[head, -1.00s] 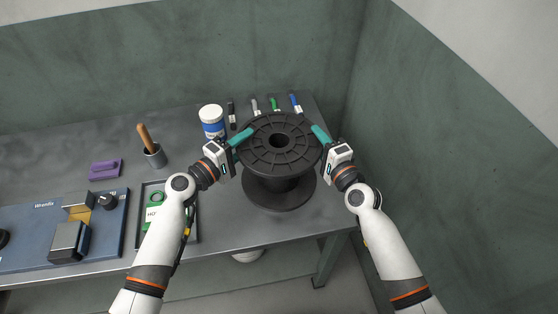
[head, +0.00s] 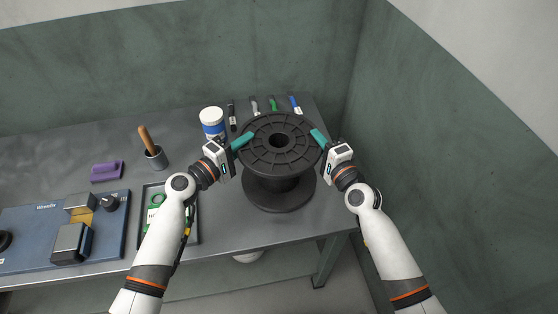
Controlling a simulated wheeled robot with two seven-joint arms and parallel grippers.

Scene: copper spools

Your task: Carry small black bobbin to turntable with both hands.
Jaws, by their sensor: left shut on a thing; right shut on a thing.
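The black bobbin (head: 280,160) is upright at the right end of the grey table, with a wide ribbed top flange, a round centre hole and a lower flange. My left gripper (head: 241,139) is shut on the left edge of the top flange. My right gripper (head: 319,138) is shut on its right edge. Whether the lower flange touches the table or hangs just above it, I cannot tell. No turntable can be made out for certain.
Behind the bobbin lie several markers (head: 273,103) and a white and blue jar (head: 212,122). To the left are a cup with a wooden-handled tool (head: 154,157), a purple block (head: 106,171), a dark tray (head: 137,222) and a blue device (head: 30,232). Green walls (head: 440,150) stand behind and right of the table (head: 225,228).

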